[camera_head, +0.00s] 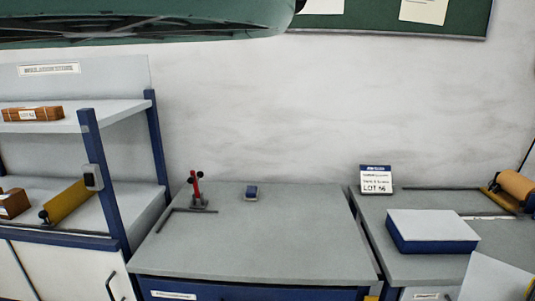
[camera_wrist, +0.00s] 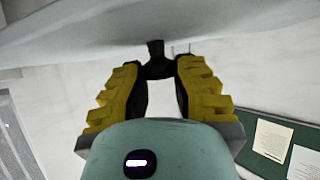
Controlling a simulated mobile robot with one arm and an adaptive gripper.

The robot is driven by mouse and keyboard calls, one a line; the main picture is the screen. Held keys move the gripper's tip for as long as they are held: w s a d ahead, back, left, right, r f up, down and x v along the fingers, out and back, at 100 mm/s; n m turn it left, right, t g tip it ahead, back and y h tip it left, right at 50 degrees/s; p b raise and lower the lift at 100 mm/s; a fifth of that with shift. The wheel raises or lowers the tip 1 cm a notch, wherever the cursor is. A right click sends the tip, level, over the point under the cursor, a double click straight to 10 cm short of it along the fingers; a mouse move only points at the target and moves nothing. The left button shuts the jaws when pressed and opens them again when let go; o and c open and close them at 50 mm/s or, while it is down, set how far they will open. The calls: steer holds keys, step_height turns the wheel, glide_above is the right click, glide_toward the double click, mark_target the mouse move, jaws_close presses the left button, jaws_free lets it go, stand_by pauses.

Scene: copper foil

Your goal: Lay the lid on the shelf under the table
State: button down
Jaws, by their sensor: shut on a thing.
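The lid (camera_wrist: 85,28) is a wide pale grey piece across the top of the wrist view, with a black knob (camera_wrist: 155,50). My gripper (camera_wrist: 158,70) has its yellow-padded fingers closed around this knob. The lid's outer edge is only partly in view. The lid does not show clearly in the head view. The grey-topped table (camera_head: 265,245) in the middle has a blue front below its top. No shelf under it can be made out.
A blue-posted rack (camera_head: 105,190) with boxes and a yellow roller stands at the left. A red-handled tool (camera_head: 197,190) and a small blue block (camera_head: 251,192) are at the table's back. A right-hand bench holds a blue-and-white box (camera_head: 432,230). The table's front middle is clear.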

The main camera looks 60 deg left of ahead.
step_height(320, 180, up, 37)
steer(key=p, duration=3.5)
steer(key=shift+a+f, duration=0.1)
